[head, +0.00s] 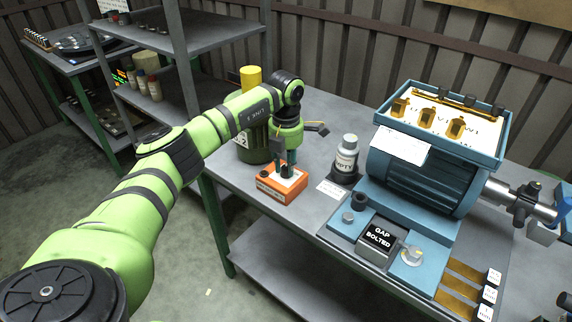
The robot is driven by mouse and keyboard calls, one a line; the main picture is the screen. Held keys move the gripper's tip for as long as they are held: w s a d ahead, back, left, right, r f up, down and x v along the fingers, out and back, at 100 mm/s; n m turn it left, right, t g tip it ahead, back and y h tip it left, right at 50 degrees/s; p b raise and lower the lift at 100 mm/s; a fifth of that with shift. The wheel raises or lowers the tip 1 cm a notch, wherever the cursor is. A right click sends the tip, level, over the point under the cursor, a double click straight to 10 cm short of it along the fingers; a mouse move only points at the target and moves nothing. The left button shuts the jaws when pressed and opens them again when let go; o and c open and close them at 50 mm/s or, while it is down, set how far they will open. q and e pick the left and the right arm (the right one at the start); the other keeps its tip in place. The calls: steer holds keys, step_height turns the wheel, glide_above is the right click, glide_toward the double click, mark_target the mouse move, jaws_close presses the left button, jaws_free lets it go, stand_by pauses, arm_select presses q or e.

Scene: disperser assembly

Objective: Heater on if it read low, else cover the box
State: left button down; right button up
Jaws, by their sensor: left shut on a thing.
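My left gripper (287,163) points down at the orange box (282,188) on the bench. Its fingers are shut on a small dark part on top of that box, probably a knob; the fingers partly hide it. The blue motor (425,180) carries an open terminal box (440,145) on top, with several brass terminals inside. A white sheet (402,146) lies against the box's front side. I cannot pick out a cover or a reading. A black panel (379,238) on the motor base says "GAP BOLTED". My right gripper is not in view.
A grey bottle (347,155) stands in a dark holder right of the orange box, with a white card (331,189) before it. A green cylinder (254,143) stands behind my left wrist. Brass strips and white tags (487,294) lie at front right. Shelving (205,32) stands at left.

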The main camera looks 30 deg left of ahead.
arm_select(q)
steer(key=m, duration=0.3)
steer(key=shift+m+b, duration=0.35)
steer(key=shift+m, duration=0.05)
steer(key=m, duration=0.3)
steer(key=shift+m+b, duration=0.3)
steer(key=m, duration=0.3)
steer(key=shift+m, duration=0.3)
steer(key=shift+m+b, duration=0.4)
steer(key=shift+m, duration=1.6)
steer(key=c, duration=1)
jaws_free()
